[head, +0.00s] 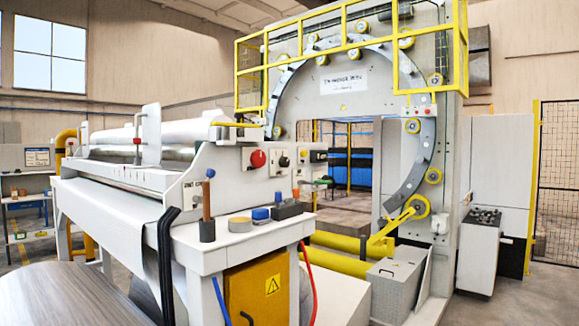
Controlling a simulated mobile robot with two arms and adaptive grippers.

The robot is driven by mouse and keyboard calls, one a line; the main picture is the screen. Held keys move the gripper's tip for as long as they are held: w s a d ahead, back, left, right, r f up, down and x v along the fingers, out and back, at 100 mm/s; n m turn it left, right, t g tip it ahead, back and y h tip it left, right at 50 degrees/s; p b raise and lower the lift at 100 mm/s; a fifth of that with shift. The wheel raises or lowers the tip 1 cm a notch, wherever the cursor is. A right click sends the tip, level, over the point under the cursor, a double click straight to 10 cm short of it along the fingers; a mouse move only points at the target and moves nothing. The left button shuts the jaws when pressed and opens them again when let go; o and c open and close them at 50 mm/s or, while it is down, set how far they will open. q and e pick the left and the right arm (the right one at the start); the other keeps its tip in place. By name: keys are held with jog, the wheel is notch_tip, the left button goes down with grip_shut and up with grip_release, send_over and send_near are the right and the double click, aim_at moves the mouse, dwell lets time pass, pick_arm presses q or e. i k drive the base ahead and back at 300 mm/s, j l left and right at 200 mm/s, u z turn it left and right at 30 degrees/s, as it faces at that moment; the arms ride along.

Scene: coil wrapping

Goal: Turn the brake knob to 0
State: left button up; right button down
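I cannot tell for sure which one is the brake knob. Their markings and the pointer setting are too small to read. A small label with dark lettering (193,184) is on the panel's left part, also unreadable. Neither of my grippers shows in the head view, and nothing is seen touching the controls.
A white ledge (215,258) below the panel holds a brown-handled tool in a dark holder (207,231), a tape roll (240,224), a blue item (261,215) and a dark block (287,209). A large ring frame (428,150) with yellow rollers stands behind. Black hoses (165,255) hang in front.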

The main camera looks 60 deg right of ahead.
aim_at(284, 162)
jog(key=k+j+z, duration=0.1)
jog(key=z, duration=1.7)
jog(key=i+l, duration=0.2)
